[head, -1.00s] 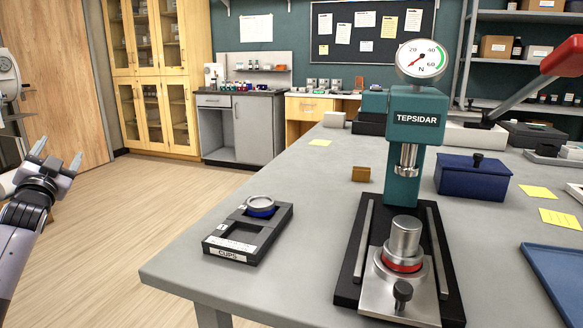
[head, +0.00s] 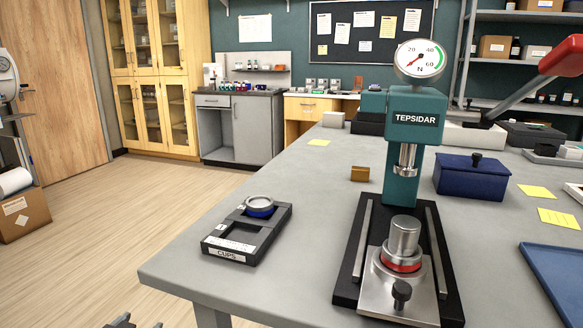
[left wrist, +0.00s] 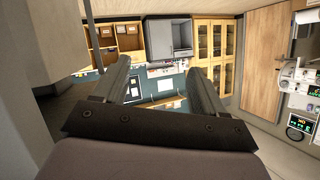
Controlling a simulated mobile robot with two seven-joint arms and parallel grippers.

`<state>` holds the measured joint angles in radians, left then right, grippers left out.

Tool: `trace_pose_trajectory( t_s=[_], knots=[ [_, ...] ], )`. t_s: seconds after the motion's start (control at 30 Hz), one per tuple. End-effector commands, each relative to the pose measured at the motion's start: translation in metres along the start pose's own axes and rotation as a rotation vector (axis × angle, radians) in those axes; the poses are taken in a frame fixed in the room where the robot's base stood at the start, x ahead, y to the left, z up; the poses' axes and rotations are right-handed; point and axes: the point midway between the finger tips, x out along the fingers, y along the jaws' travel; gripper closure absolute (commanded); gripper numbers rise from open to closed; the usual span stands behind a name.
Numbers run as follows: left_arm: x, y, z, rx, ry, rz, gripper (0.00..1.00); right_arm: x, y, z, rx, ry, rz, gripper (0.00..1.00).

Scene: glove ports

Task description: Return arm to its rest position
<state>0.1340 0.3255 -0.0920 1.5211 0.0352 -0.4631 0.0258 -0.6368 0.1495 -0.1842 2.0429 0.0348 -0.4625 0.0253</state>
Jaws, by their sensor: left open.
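My left gripper (left wrist: 165,85) shows in the left wrist view with its two fingers apart and nothing between them. That view is turned over, with the cabinets and the floor seen past the fingers. In the head view only the tips of my left gripper (head: 138,322) show at the bottom edge, left of the table's near corner. It touches nothing that I can see. My right gripper is in neither view.
The grey table (head: 330,165) bears a green TEPSIDAR press (head: 410,120), a black cups tray (head: 247,235), a blue lidded box (head: 472,177) and a blue tray (head: 560,275). A cardboard box (head: 22,212) stands at the far left. The wooden floor (head: 120,230) left of the table is clear.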

Motion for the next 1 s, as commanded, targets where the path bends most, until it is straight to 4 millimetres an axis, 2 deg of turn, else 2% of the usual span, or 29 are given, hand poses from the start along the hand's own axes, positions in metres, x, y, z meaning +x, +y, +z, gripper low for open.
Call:
trace_pose_trajectory(
  t_s=[0.03, 0.2, 0.3, 0.5, 0.67, 0.7, 0.73, 1.0],
  knots=[
    [-0.016, 0.023, 0.022, -0.006, -0.023, 0.037, 0.29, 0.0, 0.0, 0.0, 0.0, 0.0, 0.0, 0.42],
    [-0.071, 0.086, 0.071, -0.041, -0.081, 0.141, 0.29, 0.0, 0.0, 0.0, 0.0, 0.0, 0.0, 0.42],
    [-0.107, 0.117, 0.094, -0.071, -0.116, 0.194, 0.29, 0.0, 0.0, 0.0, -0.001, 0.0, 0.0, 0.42],
    [-0.173, 0.159, 0.121, -0.136, -0.177, 0.268, 0.29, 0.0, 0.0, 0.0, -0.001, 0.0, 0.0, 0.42],
    [-0.219, 0.18, 0.131, -0.189, -0.219, 0.307, 0.29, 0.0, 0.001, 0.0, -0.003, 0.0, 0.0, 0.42],
    [-0.229, 0.182, 0.128, -0.198, -0.225, 0.312, 0.29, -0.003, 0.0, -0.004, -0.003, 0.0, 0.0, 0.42],
    [-0.229, 0.176, 0.116, -0.192, -0.219, 0.307, 0.29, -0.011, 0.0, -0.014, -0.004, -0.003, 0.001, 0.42],
    [-0.249, 0.157, 0.074, -0.178, -0.217, 0.294, 0.29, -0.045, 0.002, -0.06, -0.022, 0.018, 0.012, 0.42]
  ],
)
